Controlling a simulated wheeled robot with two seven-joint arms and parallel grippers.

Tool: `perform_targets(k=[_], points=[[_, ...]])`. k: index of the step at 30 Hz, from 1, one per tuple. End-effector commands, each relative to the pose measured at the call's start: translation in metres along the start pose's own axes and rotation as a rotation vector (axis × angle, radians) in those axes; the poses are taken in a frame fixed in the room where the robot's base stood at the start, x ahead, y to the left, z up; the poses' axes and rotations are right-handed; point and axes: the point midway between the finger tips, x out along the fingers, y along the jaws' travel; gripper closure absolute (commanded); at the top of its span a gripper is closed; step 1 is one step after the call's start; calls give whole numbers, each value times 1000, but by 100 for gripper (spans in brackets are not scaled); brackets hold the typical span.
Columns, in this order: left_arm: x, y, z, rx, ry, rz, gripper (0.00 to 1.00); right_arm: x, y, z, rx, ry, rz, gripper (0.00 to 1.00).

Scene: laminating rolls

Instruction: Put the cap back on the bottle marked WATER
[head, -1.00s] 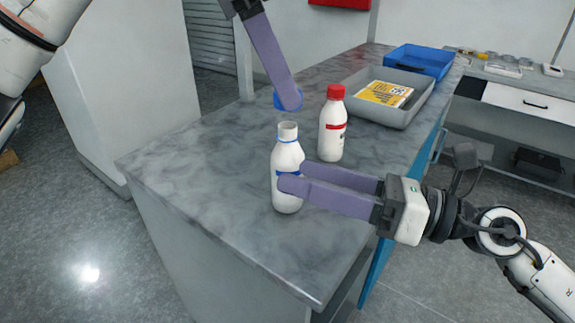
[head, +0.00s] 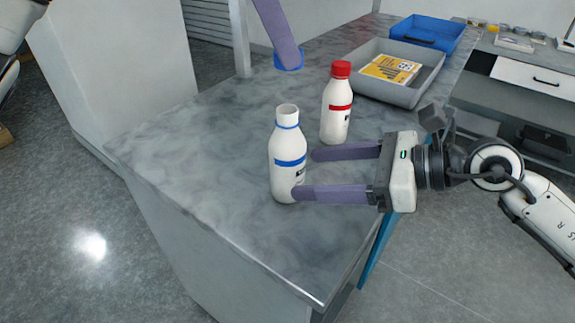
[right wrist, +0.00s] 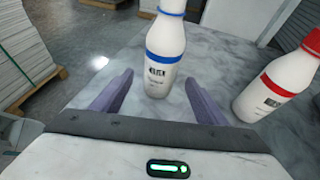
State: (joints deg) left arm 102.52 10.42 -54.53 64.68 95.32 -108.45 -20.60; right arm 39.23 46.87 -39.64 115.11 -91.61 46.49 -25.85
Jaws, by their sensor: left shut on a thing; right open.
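A white bottle with a blue band (head: 284,150) stands upright and uncapped near the middle of the counter. It also shows in the right wrist view (right wrist: 164,62), where its label print is too small to read. My left gripper (head: 289,58) is shut on a blue cap (head: 288,64), which in the head view appears above the bottle's open neck, apart from it. My right gripper (head: 304,174) is open. In the right wrist view its fingertips lie on either side of the bottle's lower part, with visible gaps. In the head view its nearer fingertip overlaps the bottle's lower edge.
A white bottle with a red cap and band (head: 336,110) stands close behind, to the right. A grey tray (head: 420,93) with a yellow item (head: 390,69) and a blue bin (head: 428,35) are farther back. The counter (head: 195,145) left of the bottles is clear.

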Motion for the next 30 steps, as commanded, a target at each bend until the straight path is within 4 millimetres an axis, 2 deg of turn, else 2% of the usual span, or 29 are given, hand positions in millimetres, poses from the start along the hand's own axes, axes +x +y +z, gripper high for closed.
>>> perform_targets(k=[9,15,21,28,29,30], points=[[0,0,0,0,0,0,92,62,1,2,1,-3,3,33],[0,0,0,0,0,0,92,87,0,1,1,-2,1,33],[0,0,0,0,0,0,92,96,0,1,-1,0,0,33],[0,0,0,0,0,0,92,96,0,1,-1,-1,0,33],[0,0,0,0,0,0,92,96,0,1,-1,0,0,35],[0,0,0,0,0,0,92,96,0,1,0,0,0,42]])
